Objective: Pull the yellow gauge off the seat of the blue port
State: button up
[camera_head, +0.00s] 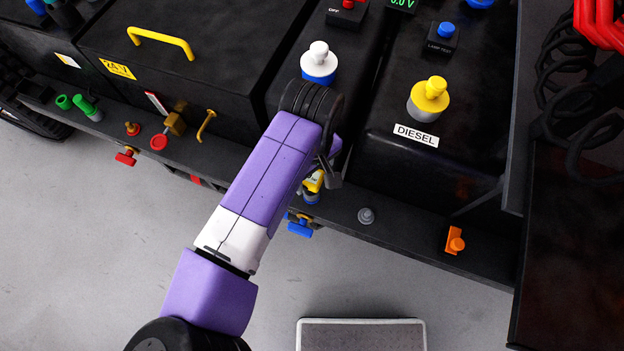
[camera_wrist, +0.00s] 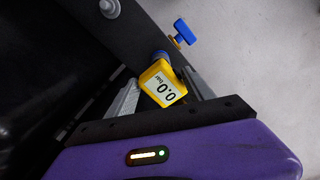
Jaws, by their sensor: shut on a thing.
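The yellow gauge (camera_wrist: 163,84) shows "0.0 bar" on its white face in the wrist view. My gripper (camera_wrist: 162,95) is shut on it, with a grey finger on each side of its body. The blue port (camera_wrist: 160,55) is just beyond the gauge, and the two appear in line and touching. A blue valve handle (camera_wrist: 186,33) sticks out beside the port. In the head view the gauge (camera_head: 314,181) is partly hidden behind my wrist, above the blue port (camera_head: 311,198) and the blue handle (camera_head: 299,226).
A grey fitting (camera_head: 366,215) and an orange valve (camera_head: 455,241) are on the ledge to the right. A red valve (camera_head: 126,156) and green fittings (camera_head: 84,106) are to the left. White (camera_head: 319,63) and yellow (camera_head: 428,98) caps stand on the tanks behind. Open floor lies in front.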

jog(key=shift+a, duration=0.1)
jog(key=c, duration=1)
jog(key=shift+r+p, duration=0.25)
jog(key=shift+p, duration=0.05)
grip_shut()
jog(key=shift+r, duration=0.2)
jog(key=shift+r+p, duration=1.05)
jog(key=shift+p, duration=0.4)
jog(key=shift+r+p, duration=2.4)
jog(key=shift+p, duration=0.1)
jog(key=shift+f, duration=0.1)
